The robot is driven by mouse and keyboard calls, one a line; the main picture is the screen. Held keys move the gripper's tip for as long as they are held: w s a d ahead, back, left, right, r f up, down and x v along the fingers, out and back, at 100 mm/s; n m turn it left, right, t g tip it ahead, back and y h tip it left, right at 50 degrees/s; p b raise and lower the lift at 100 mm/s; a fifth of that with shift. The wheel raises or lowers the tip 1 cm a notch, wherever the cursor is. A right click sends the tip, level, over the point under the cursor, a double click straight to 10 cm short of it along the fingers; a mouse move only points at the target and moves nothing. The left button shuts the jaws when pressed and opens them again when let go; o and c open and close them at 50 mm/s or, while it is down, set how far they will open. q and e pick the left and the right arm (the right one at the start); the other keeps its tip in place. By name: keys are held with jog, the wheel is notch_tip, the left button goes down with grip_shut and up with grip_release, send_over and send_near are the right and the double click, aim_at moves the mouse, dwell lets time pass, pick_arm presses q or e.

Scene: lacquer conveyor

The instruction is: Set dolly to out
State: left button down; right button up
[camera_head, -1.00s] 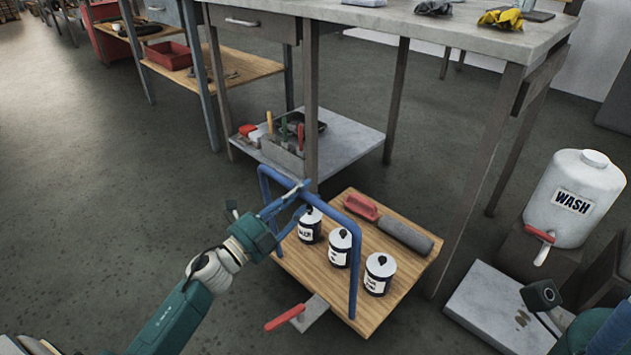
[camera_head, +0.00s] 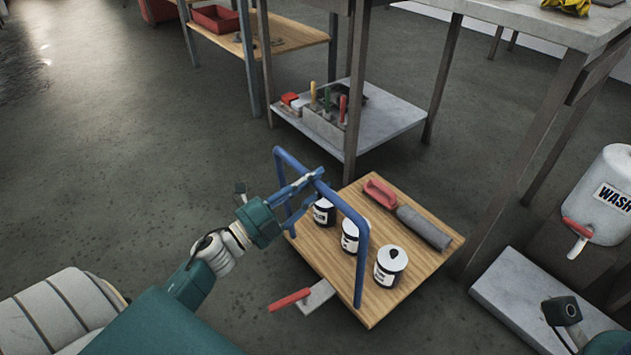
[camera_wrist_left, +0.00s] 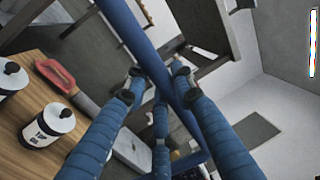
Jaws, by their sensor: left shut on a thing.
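The dolly is a wooden platform (camera_head: 322,250) with a blue tubular handle (camera_head: 362,248) along its left side. It stands on the floor beside the grey-topped bench. My left gripper (camera_head: 314,186) is shut on the top bar of the handle. In the left wrist view its blue fingers (camera_wrist_left: 157,80) close around the blue bar (camera_wrist_left: 128,28). The dolly's wheels are hidden. Part of my right arm shows at the bottom right, its fingertips out of view.
A bench leg (camera_head: 515,165) and the WASH container (camera_head: 600,205) stand to the right. The floor at left (camera_head: 130,170) is clear.

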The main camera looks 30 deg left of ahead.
pick_arm(q)
jog(key=c, duration=1.5)
grip_release()
jog(key=shift+o, duration=0.2)
jog(key=v, duration=1.2)
